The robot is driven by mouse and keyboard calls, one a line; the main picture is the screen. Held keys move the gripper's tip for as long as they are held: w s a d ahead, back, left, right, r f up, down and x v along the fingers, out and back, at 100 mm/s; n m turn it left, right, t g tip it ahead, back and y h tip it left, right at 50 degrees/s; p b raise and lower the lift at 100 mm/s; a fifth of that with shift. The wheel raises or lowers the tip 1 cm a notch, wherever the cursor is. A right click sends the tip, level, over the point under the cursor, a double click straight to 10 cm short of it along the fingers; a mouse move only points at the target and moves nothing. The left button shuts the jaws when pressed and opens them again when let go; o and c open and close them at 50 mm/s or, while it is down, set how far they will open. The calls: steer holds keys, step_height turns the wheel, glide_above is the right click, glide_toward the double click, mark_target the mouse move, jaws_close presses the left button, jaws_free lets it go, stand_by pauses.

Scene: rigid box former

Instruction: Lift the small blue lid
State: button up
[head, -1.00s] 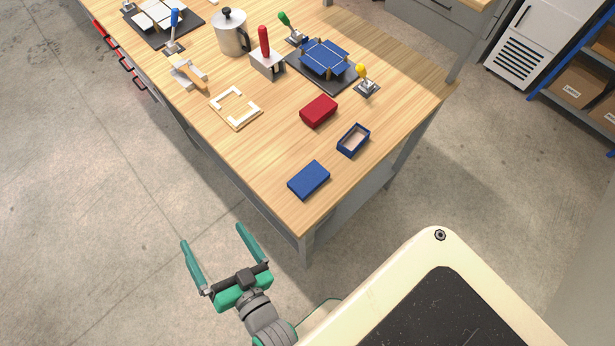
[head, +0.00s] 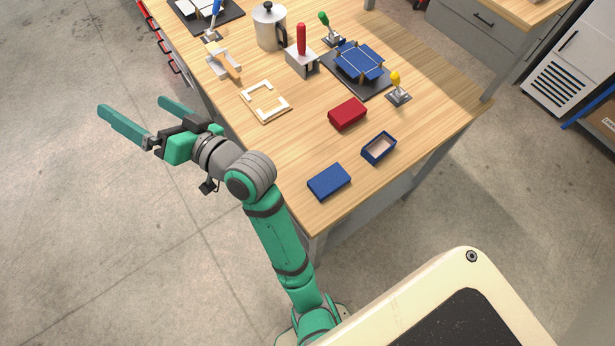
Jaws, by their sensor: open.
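The small blue lid (head: 329,182) lies flat on the wooden table near its front corner, closed top face up. An open blue box (head: 379,148) with a pale inside stands just behind and to the right of it, apart from it. My gripper (head: 131,104) is open and empty, out over the floor to the left of the table. Its two green fingers point left, away from the table. It is well apart from the lid, and my arm hides nothing of the lid.
A red box or lid (head: 347,113) lies behind the blue pieces. A white corner frame (head: 265,100), a metal pot (head: 270,27), a red-handled tool (head: 302,52) and a dark fixture with blue panels (head: 359,65) stand farther back. The table's front left part is clear.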

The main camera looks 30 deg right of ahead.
steer(key=r+n+g+y, duration=0.1)
steer(key=n+g+h, duration=0.2)
steer(key=g+h, duration=0.8)
steer(key=g, duration=0.6)
glide_above(329, 180)
step_height(329, 180, down, 17)
steer(key=shift+w+d+r, duration=0.1)
steer(key=shift+d+f, duration=0.1)
steer(key=shift+f, duration=0.45)
steer(key=shift+n, duration=0.3)
steer(key=shift+f, duration=2.5)
steer(key=c, duration=1.1)
